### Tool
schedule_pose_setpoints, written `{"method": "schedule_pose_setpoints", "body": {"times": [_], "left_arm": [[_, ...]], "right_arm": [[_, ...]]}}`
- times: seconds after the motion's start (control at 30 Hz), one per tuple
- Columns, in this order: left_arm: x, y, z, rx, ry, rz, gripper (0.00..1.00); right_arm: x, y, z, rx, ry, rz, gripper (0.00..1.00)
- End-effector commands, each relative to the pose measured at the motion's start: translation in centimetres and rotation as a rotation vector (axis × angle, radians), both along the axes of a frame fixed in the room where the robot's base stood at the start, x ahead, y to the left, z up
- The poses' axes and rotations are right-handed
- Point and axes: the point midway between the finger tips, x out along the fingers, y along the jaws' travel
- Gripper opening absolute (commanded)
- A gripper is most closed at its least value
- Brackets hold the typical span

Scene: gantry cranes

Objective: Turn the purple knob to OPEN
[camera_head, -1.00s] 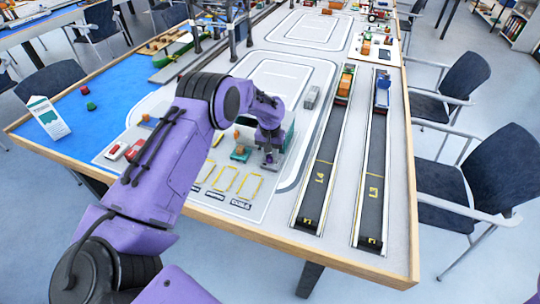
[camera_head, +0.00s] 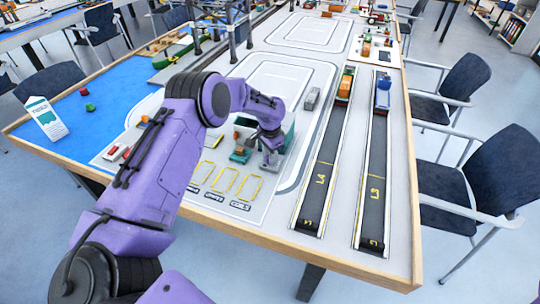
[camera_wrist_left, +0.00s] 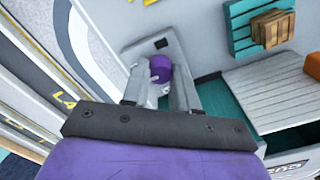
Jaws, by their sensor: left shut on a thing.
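The purple knob (camera_wrist_left: 161,68) shows in the left wrist view between the two fingers of my left gripper (camera_wrist_left: 158,88). It sits on a light grey block or panel (camera_wrist_left: 150,48). The fingers are shut on the knob. In the head view my left gripper (camera_head: 270,158) reaches down onto the table at the grey part beside a teal-and-white model (camera_head: 287,135). The knob is hidden there behind the gripper. I cannot read any OPEN mark or how far the knob is turned. My right gripper is not in view.
A teal pallet with a brown crate (camera_wrist_left: 272,28) lies close to the gripper. Dark lanes marked L4 (camera_head: 318,180) and L3 (camera_head: 373,190) run on the right, with model trucks at their far ends. A milk-style carton (camera_head: 46,118) stands on the blue area at left.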

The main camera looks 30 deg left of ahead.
Motion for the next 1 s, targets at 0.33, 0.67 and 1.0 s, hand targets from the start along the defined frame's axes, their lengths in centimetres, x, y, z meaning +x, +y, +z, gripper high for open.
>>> {"method": "schedule_pose_setpoints", "body": {"times": [0.33, 0.67, 1.0], "left_arm": [[0.14, -0.09, 0.13, -0.002, -0.005, -0.027, 0.0], [0.13, -0.08, 0.12, -0.001, -0.004, -0.027, 0.54], [0.14, -0.07, 0.69, -0.001, -0.004, -0.027, 0.54]], "right_arm": [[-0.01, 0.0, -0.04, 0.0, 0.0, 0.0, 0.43], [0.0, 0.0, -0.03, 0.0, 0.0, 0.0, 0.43], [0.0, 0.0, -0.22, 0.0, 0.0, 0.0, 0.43]]}}
